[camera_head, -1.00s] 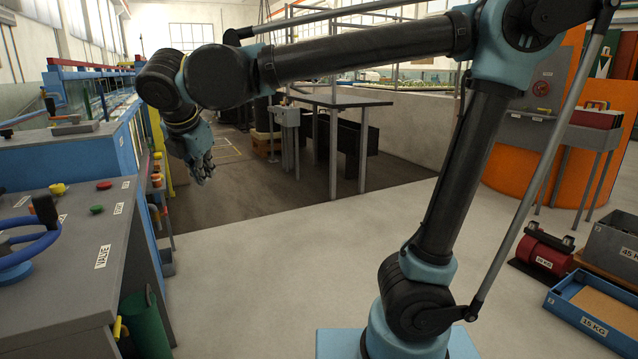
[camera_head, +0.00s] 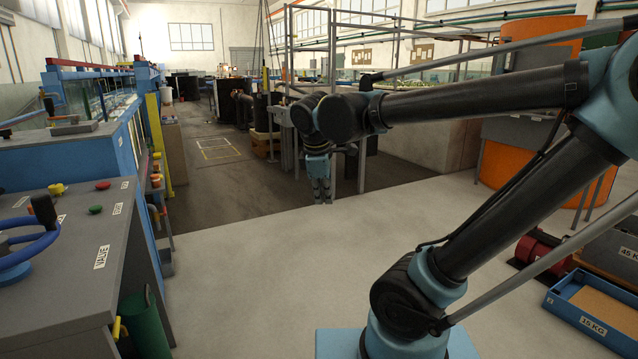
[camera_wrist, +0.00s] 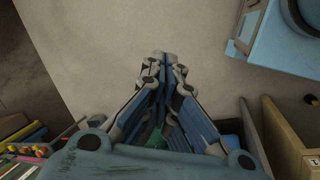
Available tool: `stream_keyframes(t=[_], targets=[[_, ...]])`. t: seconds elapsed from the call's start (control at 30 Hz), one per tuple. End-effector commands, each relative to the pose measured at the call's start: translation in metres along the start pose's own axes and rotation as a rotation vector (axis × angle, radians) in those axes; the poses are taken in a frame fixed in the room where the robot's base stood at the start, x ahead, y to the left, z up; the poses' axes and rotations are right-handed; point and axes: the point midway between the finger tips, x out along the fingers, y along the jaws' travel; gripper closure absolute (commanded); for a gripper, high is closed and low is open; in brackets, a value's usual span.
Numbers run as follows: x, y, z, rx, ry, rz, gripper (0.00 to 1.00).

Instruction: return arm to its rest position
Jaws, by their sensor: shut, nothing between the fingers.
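My gripper (camera_head: 320,198) hangs from the wrist over the floor in the middle of the head view, fingers pointing down. It is small there. In the wrist view, the fingers of my gripper (camera_wrist: 166,62) run together at the tips, shut with nothing between them. My arm's dark links reach from the blue base at the bottom up to the right edge, then back left to the wrist. The gripper is apart from the control desk and from the tables around it.
A grey control desk (camera_head: 85,270) with a blue handwheel (camera_head: 30,243) stands at left, beside the blue flume (camera_head: 75,160). A blue 15 KG tray (camera_head: 590,315) and a red weight (camera_head: 540,252) lie at lower right. The pale floor (camera_head: 250,270) between is clear.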

Motion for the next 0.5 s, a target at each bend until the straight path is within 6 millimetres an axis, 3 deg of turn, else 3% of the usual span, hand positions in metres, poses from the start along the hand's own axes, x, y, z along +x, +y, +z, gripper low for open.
stream_keyframes(t=[0.2,0.5], targets=[[0.029,-0.011,0.051,0.276,-0.009,-0.046,1.0],[0.065,-0.039,0.108,0.655,-0.019,-0.099,1.0]])
